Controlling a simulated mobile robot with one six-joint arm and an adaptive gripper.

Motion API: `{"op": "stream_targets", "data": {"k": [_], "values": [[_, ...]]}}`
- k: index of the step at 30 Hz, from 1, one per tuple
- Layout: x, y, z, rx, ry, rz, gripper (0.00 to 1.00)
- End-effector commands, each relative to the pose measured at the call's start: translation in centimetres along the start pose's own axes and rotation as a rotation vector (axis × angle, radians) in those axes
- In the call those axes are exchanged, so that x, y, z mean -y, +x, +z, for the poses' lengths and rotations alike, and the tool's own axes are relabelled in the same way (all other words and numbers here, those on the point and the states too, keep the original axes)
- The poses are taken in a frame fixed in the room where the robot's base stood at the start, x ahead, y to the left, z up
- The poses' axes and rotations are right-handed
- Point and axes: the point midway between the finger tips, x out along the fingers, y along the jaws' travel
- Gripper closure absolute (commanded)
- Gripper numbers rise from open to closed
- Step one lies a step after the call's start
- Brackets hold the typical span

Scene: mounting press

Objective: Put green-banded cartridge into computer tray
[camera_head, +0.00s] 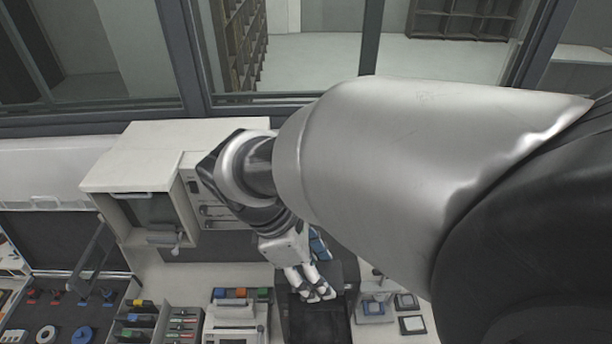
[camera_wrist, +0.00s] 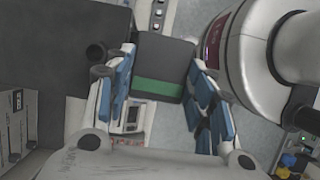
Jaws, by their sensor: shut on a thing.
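My gripper (camera_head: 312,291) points down over the bench in the head view. In the wrist view its blue-padded fingers stand on both sides of a dark cartridge (camera_wrist: 168,52) with a green band (camera_wrist: 158,87), and it is shut on this cartridge. The cartridge is hidden behind the fingers in the head view. A dark, flat, tray-like piece (camera_head: 318,325) lies under and in front of the gripper; I cannot tell whether it is the computer tray. I cannot tell whether the cartridge touches anything below.
A white cabinet-like machine (camera_head: 150,165) stands at the left. Racks of coloured items (camera_head: 148,318) and a white device (camera_head: 235,322) with blue, orange and green blocks sit at the front. Small square pieces (camera_head: 412,325) lie to the right. A window is behind the bench.

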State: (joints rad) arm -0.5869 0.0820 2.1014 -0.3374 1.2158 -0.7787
Motion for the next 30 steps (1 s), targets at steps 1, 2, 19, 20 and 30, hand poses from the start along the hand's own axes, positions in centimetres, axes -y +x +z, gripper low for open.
{"op": "stream_targets", "data": {"k": [1, 2, 19, 20, 30], "values": [[0.2, 0.0, 0.0, 0.002, -0.009, 0.002, 0.75], [0.2, 0.3, -0.1, 0.003, -0.012, 0.001, 0.75], [0.3, 13.3, -5.4, 0.003, -0.013, -0.001, 0.75], [0.2, 13.6, -5.6, 0.002, -0.012, 0.001, 0.75], [0.3, 16.5, -6.8, 0.003, -0.011, -0.001, 0.75]]}}
